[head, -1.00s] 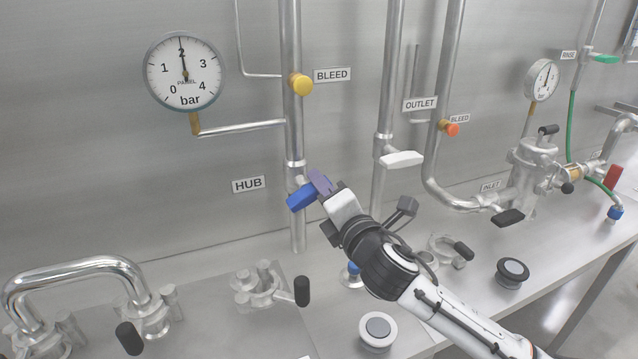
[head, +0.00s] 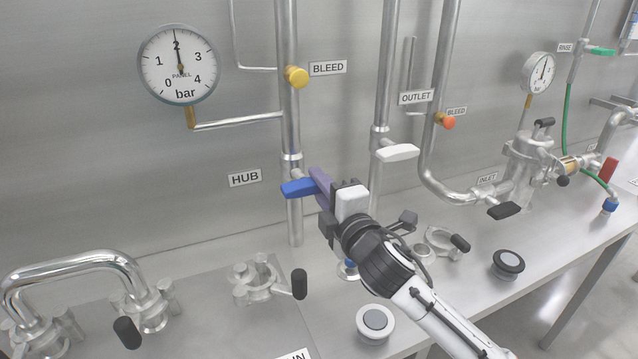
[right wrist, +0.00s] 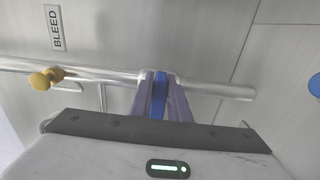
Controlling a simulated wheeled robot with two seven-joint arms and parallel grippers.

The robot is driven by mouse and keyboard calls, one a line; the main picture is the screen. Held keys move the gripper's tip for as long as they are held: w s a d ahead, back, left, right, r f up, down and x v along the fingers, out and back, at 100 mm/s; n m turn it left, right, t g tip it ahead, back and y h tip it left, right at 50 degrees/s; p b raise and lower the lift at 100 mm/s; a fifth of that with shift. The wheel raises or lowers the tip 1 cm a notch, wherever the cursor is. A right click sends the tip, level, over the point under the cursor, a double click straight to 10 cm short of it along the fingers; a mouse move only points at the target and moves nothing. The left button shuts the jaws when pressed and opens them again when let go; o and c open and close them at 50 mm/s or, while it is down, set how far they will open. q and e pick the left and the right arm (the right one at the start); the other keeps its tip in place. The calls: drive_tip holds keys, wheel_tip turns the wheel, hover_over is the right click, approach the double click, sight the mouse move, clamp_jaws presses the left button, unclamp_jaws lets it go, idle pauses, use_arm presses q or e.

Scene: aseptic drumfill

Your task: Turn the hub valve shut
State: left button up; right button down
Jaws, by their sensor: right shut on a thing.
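The hub valve's blue handle (head: 298,188) is on the vertical steel pipe right of the HUB label (head: 245,178). In the head view it lies nearly level, across the pipe. My right gripper (head: 318,186) is shut on the handle, its purple fingers on the handle's right part. In the right wrist view the blue handle (right wrist: 159,95) sits between the two purple fingers (right wrist: 160,98), in front of the pipe. The fingers hide part of the handle and the valve body. My left gripper is not in view.
A yellow bleed knob (head: 297,77) is above on the same pipe. A white outlet handle (head: 397,153) is close by on the right. A panel gauge (head: 179,64) reads about 2 bar. Clamps and a bent steel pipe (head: 75,264) stand on the bench at lower left.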

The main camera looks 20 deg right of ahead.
drive_tip(key=shift+f, duration=0.15)
drive_tip(key=c, duration=1.7)
unclamp_jaws()
drive_tip(key=s+b, duration=0.1)
drive_tip(key=s, duration=0.9)
drive_tip(key=shift+s+d, duration=0.15)
drive_tip(key=shift+s, duration=0.05)
